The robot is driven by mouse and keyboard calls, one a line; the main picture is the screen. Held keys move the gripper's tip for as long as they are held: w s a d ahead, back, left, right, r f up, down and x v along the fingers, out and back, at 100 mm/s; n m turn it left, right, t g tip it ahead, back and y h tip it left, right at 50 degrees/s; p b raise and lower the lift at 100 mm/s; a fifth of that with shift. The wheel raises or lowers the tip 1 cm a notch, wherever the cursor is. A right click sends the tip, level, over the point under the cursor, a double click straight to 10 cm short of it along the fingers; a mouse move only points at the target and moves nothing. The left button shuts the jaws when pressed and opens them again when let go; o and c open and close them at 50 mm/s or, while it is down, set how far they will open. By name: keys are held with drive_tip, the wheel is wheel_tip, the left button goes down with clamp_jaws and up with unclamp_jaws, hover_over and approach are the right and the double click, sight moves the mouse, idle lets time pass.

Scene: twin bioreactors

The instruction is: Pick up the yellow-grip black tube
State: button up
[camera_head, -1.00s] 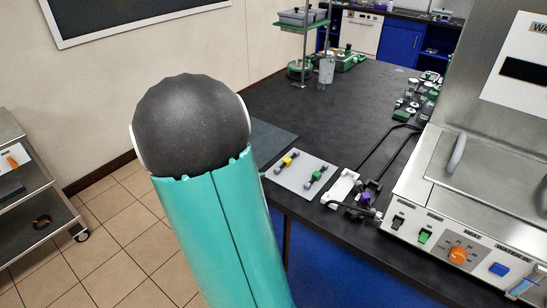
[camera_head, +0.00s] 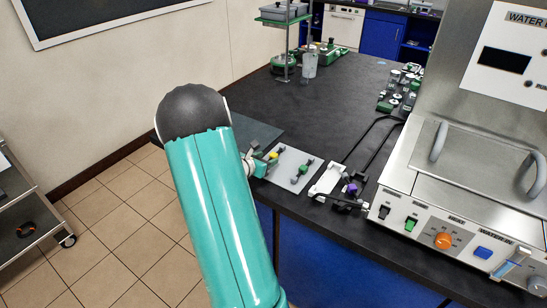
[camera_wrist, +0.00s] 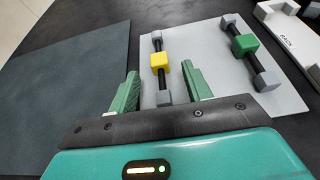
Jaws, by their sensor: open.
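The yellow-grip black tube (camera_wrist: 159,61) lies on a light grey board (camera_wrist: 200,45) in the wrist view, a black rod with grey end blocks and a yellow block at its middle. In the head view its yellow grip (camera_head: 273,156) shows beside my gripper (camera_head: 262,160). In the wrist view my gripper (camera_wrist: 164,90) is open, its two green fingers on either side of the tube's near grey end. The yellow grip is beyond the fingertips. I cannot tell how high the fingers are above the board.
A similar green-grip tube (camera_wrist: 244,45) lies to the right on the board. A dark mat (camera_wrist: 60,75) is at left. A white rack (camera_head: 329,179) and a steel water bath (camera_head: 455,180) stand farther right. The table behind is mostly clear.

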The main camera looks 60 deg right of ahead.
sight(272, 156)
drive_tip(key=x, duration=0.4)
drive_tip(key=shift+d+f, duration=0.1)
drive_tip(key=shift+d, duration=0.05)
drive_tip(key=c, duration=1.1)
drive_tip(key=shift+o, duration=0.2)
